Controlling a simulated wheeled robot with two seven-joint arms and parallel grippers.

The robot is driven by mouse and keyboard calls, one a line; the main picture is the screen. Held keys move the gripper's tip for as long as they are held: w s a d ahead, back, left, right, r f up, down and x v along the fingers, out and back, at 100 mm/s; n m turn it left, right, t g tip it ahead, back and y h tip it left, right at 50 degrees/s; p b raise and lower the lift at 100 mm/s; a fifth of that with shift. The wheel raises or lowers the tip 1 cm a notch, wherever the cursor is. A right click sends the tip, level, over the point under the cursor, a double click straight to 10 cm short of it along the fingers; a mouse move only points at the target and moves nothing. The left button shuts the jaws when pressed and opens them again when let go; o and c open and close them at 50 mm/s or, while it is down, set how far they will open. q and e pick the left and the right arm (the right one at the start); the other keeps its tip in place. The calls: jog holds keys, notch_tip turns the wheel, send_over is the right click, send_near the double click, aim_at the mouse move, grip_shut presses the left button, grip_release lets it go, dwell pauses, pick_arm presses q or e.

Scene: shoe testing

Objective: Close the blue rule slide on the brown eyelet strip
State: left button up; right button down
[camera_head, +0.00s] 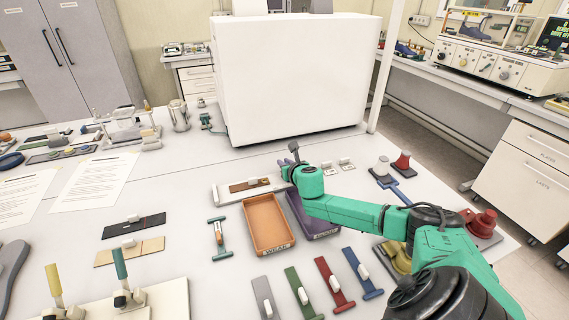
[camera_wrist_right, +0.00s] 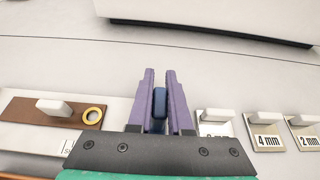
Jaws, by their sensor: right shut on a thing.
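The brown eyelet strip (camera_head: 250,185) lies on the white rule base (camera_head: 222,195) behind the trays. In the wrist view the strip (camera_wrist_right: 22,110) is at the left, with a white block on it and a brass eyelet ring near its right end. My right gripper (camera_head: 291,160) is at the right end of the rule. In the wrist view its purple fingers (camera_wrist_right: 160,95) are shut on the blue slide (camera_wrist_right: 160,102), to the right of the strip with a gap between. The slide is hidden in the head view. My left gripper is out of view.
Small tagged blocks, marked 4 mm (camera_wrist_right: 265,138) and 2 mm (camera_wrist_right: 306,132), stand right of the gripper. An orange tray (camera_head: 267,222) and a purple tray (camera_head: 310,222) lie in front. A large white box (camera_head: 290,80) stands behind, with clear table before it.

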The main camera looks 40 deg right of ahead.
aim_at(259, 178)
dwell(0.8)
jog(key=shift+a+r, duration=0.1)
jog(key=shift+a, duration=0.1)
jog(key=w+a+p, duration=0.1)
jog(key=a, duration=0.1)
jog(key=w+a+p, duration=0.1)
jog(key=a, duration=0.2)
jog(key=w+a+p, duration=0.1)
jog(key=a, duration=0.2)
jog(key=shift+a, duration=0.25)
jog(key=c, duration=0.8)
grip_release()
jog(key=shift+c, duration=0.2)
